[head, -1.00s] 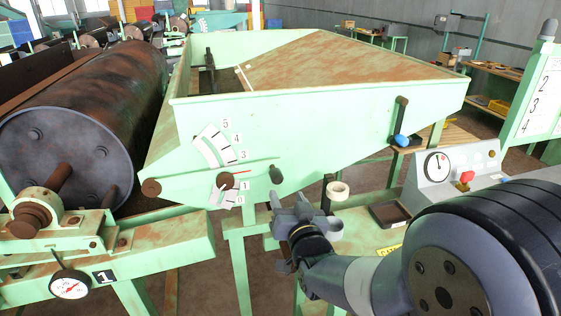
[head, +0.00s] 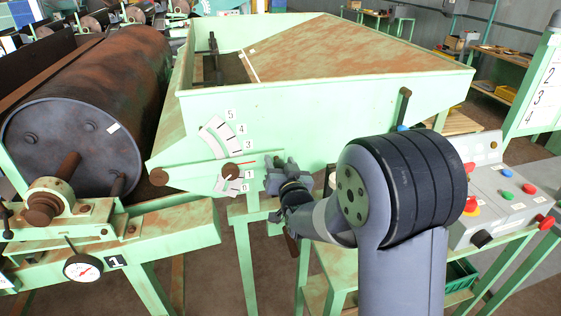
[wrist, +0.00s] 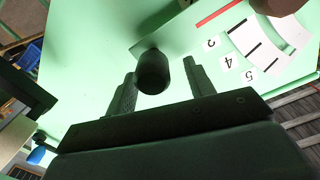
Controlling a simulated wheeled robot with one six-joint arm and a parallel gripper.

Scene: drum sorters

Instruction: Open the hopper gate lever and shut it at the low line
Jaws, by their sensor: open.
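The hopper (head: 300,115) is a green bin with a rusty sloping top. On its front are a white number scale (head: 217,140) and a short red pointer beside a rusty pivot (head: 231,172). The lever's dark knob (wrist: 153,70) shows clearly in the wrist view, standing out from the green face; in the head view my gripper largely covers it. My gripper (head: 279,168) is open at the hopper front. In the wrist view one finger of my gripper (wrist: 158,82) is on each side of the knob, with gaps visible. The pointer sits below the 3.
A second lever (head: 404,104) with a blue knob is on the hopper's right, partly behind my arm. A rusty drum (head: 95,120) lies at left above a dial gauge (head: 82,268). A button console (head: 505,185) stands at right.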

